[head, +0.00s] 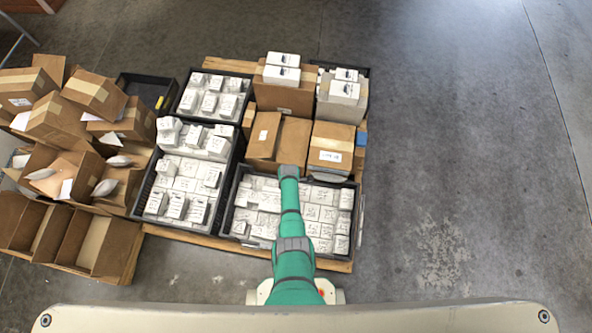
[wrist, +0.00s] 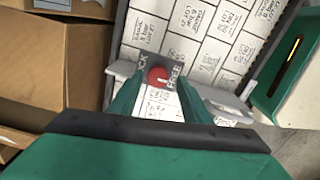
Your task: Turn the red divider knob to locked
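The red knob (wrist: 158,77) shows in the wrist view on a dark plate (wrist: 176,74) lettered LOCK on the left and FREE on the right. A small pale mark shows on the knob, but I cannot tell for certain which word it points to. My gripper (wrist: 160,84) is open, with one teal finger on each side of the knob. I cannot tell whether the fingers touch it. A pale grey bar (wrist: 226,106), perhaps the divider, runs across behind the fingers. In the head view my arm covers the knob.
The black crate (head: 297,248) under my arm holds many white labelled boxes. More crates and cardboard boxes (head: 331,144) share the wooden pallet (head: 212,243). Open cartons (head: 78,240) crowd the left. The floor on the right (head: 450,170) is clear.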

